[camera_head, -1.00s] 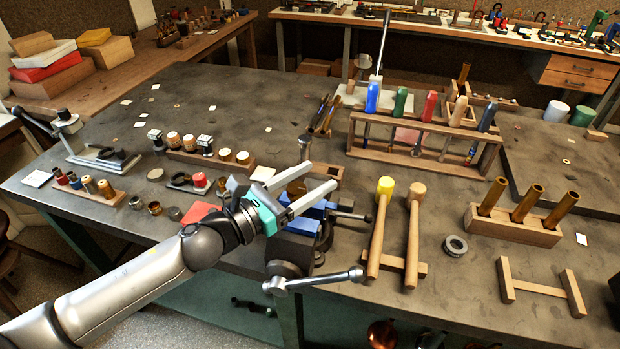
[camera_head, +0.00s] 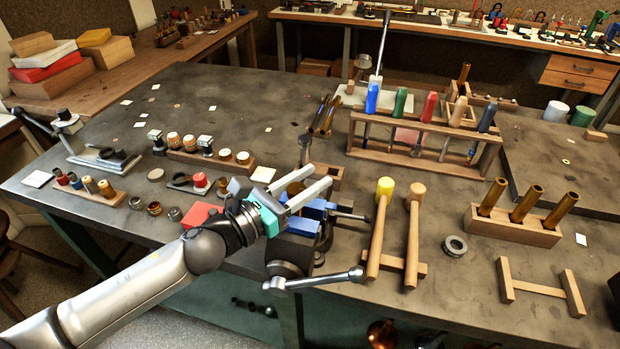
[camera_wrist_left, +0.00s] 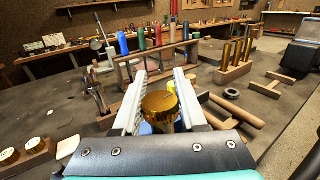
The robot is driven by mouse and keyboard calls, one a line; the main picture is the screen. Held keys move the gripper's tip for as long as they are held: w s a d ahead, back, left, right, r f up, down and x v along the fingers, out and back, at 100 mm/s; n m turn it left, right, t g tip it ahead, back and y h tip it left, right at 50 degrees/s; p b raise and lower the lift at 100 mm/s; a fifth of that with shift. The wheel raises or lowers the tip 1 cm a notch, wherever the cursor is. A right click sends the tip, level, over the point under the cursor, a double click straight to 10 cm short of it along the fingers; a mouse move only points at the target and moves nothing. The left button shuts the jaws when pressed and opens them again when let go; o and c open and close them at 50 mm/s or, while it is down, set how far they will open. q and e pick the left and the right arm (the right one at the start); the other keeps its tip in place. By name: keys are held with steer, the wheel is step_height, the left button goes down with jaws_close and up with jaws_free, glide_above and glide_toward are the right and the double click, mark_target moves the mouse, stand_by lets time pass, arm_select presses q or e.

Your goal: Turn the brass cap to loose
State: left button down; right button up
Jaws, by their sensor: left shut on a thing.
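The round brass cap (camera_wrist_left: 160,103) shows between the two fingers in the left wrist view. It sits above the blue-jawed vise (camera_head: 303,226) at the bench's front edge. My left gripper (camera_head: 318,174) comes in from the left in the head view, its fingers on either side of the cap (camera_head: 295,188) and shut on it. In the wrist view the fingers (camera_wrist_left: 160,75) flank the cap and reach past it. What lies under the cap is mostly hidden. My right gripper is not in view.
Two mallets (camera_head: 413,235) lie on a wooden rest right of the vise. A screwdriver rack (camera_head: 420,128) stands behind. The vise handle (camera_head: 320,280) sticks out in front. A block with brass tubes (camera_head: 512,226) is at right. The bench's back left is mostly clear.

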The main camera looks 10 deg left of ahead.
arm_select(q)
steer(key=n+t+y, duration=0.1)
steer(key=n+t+y+p, duration=0.1)
steer(key=y, duration=0.1)
steer(key=shift+w+a+r+n+y, duration=0.1)
steer(key=shift+a+n+y, duration=0.1)
steer(key=shift+n+y, duration=0.1)
steer(key=n+y, duration=0.1)
steer(key=y, duration=0.1)
steer(key=n+t+y+p, duration=0.1)
steer(key=y, duration=0.1)
steer(key=shift+w+a+n, duration=0.1)
steer(key=shift+a+n, duration=0.25)
steer(key=shift+n, duration=0.05)
steer(key=n+y, duration=0.1)
steer(key=y, duration=0.1)
steer(key=a+n+y+p, duration=0.1)
steer(key=n+y, duration=0.1)
steer(key=y, duration=0.1)
steer(key=shift+y, duration=0.3)
steer(key=shift+a+n+g+y, duration=0.2)
steer(key=shift+n+g+y, duration=0.25)
steer(key=shift+n+y, duration=0.55)
steer(key=shift+a+n+g+y, duration=0.2)
steer(key=shift+n+g+y, duration=0.4)
steer(key=shift+y, duration=0.6)
steer(key=shift+c, duration=2.2)
jaws_free()
steer(key=shift+a, duration=0.1)
